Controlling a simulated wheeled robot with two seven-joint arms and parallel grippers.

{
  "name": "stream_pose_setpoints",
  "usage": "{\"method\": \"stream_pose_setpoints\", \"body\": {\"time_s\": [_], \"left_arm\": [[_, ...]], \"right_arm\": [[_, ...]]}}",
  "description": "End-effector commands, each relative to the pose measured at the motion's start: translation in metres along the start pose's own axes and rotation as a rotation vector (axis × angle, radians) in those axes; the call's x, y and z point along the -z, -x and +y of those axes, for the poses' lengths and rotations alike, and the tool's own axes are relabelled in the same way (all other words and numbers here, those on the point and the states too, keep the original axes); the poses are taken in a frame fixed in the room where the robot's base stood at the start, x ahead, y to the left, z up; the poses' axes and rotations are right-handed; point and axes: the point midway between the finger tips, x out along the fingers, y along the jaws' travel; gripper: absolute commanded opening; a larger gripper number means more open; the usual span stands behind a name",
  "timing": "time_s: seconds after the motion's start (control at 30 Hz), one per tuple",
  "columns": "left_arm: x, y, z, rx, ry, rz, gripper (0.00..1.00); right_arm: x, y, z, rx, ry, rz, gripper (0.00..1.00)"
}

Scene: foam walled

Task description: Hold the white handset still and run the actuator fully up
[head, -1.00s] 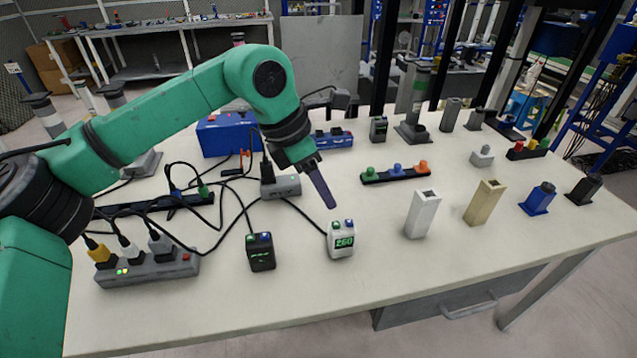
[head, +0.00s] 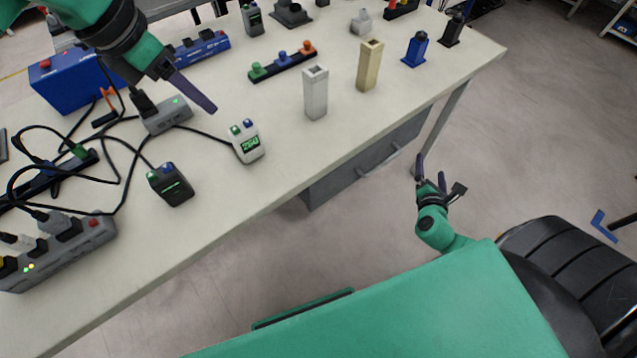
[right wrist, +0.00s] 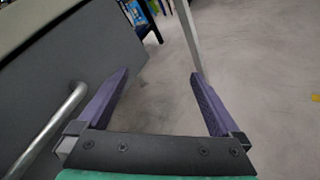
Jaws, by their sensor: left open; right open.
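The white handset (head: 247,142) stands near the table's front edge in the head view, with a green lit display, a green button and a blue button on top. My left gripper (head: 208,106) is open, above the table to the upper left of the white handset and apart from it; one finger hides the other. My right gripper (head: 431,174) is open and empty, off the table's front edge over the floor; its two fingers (right wrist: 160,76) show spread in the right wrist view. A white column (head: 316,95) and a tan column (head: 369,68) stand upright; I cannot tell which is the actuator.
A black handset (head: 171,184) stands left of the white one. A grey box (head: 167,116), a power strip (head: 65,250) and loose cables fill the left. A drawer (head: 365,160) with a handle hangs under the table.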

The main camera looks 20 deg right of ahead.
Motion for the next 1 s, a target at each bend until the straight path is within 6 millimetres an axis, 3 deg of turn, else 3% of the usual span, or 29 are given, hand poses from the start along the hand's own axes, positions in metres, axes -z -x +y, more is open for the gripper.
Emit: {"method": "stream_pose_setpoints", "body": {"time_s": [0.03, 0.1, 0.23, 0.33, 0.43, 0.53, 0.7, 0.83, 1.0], "left_arm": [[0.000, 0.000, 0.000, 0.000, 0.000, 0.000, 0.50], [0.000, 0.000, 0.000, 0.000, 0.000, 0.000, 0.50], [0.000, 0.000, 0.000, 0.000, 0.000, 0.000, 0.50], [0.000, 0.000, 0.000, 0.000, 0.000, 0.000, 0.50], [0.000, 0.000, 0.000, 0.000, 0.000, 0.000, 0.50], [0.000, 0.000, 0.000, 0.000, 0.000, 0.000, 0.50], [0.000, 0.000, 0.000, 0.000, 0.000, 0.000, 0.50], [0.000, 0.000, 0.000, 0.000, 0.000, 0.000, 0.50], [0.000, 0.000, 0.000, 0.000, 0.000, 0.000, 0.50]], "right_arm": [[-0.012, 0.008, 0.034, -0.124, 0.073, -0.033, 1.00], [-0.025, 0.027, 0.080, -0.305, 0.165, -0.085, 1.00], [-0.033, 0.084, 0.158, -0.635, 0.273, -0.149, 1.00], [-0.021, 0.138, 0.209, -0.823, 0.285, -0.116, 1.00], [0.007, 0.190, 0.256, -0.888, 0.298, -0.012, 1.00], [0.038, 0.231, 0.286, -0.896, 0.410, 0.029, 1.00], [0.063, 0.280, 0.322, -0.949, 0.561, 0.038, 1.00], [0.069, 0.294, 0.334, -0.976, 0.606, 0.032, 1.00], [0.075, 0.282, 0.351, -0.976, 0.610, 0.028, 1.00]]}}
